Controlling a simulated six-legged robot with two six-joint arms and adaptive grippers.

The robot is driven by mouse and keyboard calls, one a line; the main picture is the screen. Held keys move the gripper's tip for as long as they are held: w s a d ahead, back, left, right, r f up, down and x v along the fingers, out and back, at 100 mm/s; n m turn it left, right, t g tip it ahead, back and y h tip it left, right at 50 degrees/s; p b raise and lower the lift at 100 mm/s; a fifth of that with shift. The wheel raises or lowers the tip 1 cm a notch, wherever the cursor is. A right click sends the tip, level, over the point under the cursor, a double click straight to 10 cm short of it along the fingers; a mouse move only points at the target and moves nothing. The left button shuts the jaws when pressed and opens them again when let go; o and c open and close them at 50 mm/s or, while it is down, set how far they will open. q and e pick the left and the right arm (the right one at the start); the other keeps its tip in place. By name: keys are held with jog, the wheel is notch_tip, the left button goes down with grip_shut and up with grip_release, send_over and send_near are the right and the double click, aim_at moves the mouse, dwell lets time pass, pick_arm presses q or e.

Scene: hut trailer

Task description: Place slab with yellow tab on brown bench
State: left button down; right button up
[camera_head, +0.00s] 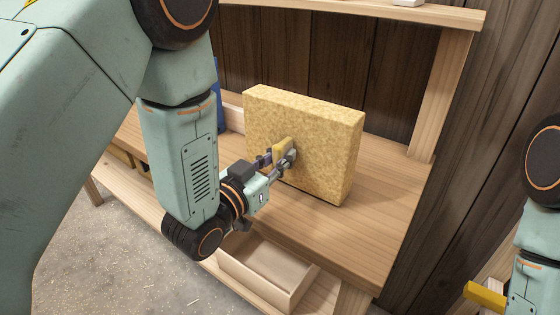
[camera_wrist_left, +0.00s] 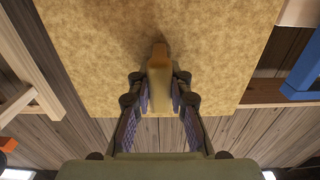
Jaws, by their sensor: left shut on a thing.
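The slab (camera_head: 325,140) is a thick, mottled yellow-tan block standing upright at the brown wooden bench (camera_head: 385,190). Its lower edge is at or just above the bench top; I cannot tell whether it touches. A yellow tab (camera_head: 281,148) sticks out from its front face. My left gripper (camera_head: 279,160) is shut on this tab, one finger on each side. In the left wrist view the tab (camera_wrist_left: 160,68) sits between the fingers, with the slab (camera_wrist_left: 95,50) filling the view behind it. My right gripper is not in view; only part of my right arm shows at the right edge.
An upper shelf (camera_head: 400,10) runs above the bench, with a wooden post (camera_head: 450,95) at right. A blue object (camera_head: 219,100) stands behind my left arm. An open wooden box (camera_head: 265,268) sits below the bench top. The bench right of the slab is clear.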

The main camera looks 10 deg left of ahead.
pick_arm(q)
jog(key=shift+a+f, duration=0.15)
jog(key=shift+a, duration=0.15)
jog(key=shift+d+f, duration=0.15)
jog(key=shift+d, duration=0.15)
jog(key=c, duration=1.6)
grip_release()
jog(key=o, duration=0.3)
jog(key=shift+a, duration=0.25)
jog(key=shift+o, duration=0.2)
jog(key=shift+d, duration=0.1)
jog(key=shift+d, duration=0.1)
